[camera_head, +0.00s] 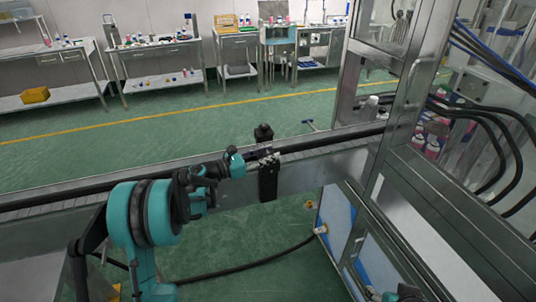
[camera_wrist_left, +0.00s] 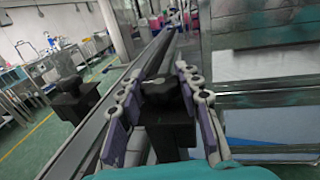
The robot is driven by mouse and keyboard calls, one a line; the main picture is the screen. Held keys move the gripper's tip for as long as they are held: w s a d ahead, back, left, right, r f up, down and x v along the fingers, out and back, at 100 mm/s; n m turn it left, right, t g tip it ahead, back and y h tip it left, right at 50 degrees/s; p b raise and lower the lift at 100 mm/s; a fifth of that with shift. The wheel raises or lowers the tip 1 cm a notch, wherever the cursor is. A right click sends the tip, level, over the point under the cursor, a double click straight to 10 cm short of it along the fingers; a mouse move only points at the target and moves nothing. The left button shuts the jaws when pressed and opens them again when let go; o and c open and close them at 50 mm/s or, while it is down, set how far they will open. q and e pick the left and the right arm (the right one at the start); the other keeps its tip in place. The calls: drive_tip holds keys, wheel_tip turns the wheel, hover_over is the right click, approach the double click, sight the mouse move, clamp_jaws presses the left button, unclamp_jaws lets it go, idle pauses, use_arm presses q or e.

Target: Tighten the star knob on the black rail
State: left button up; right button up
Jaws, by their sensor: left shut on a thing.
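The black rail (camera_head: 330,146) runs along the metal conveyor from the left toward the machine. My left gripper (camera_head: 264,160) reaches the rail's near side, above a black bracket (camera_head: 268,184). In the left wrist view, the two fingers of this gripper (camera_wrist_left: 160,76) stand on either side of a dark star knob (camera_wrist_left: 160,90) and are shut on it. The knob's lobes are partly hidden by the fingers. A black block (camera_wrist_left: 170,130) sits below it.
A second black bracket with a knob (camera_head: 263,132) stands on the conveyor's far side, close behind my left gripper; it also shows in the left wrist view (camera_wrist_left: 72,98). A glazed metal machine (camera_head: 395,110) stands right. Benches (camera_head: 160,62) line the far wall.

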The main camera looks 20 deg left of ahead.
idle(0.4)
use_arm(q)
drive_tip(key=o, duration=1.2)
drive_tip(key=v, duration=1.2)
drive_tip(key=shift+w, duration=0.1)
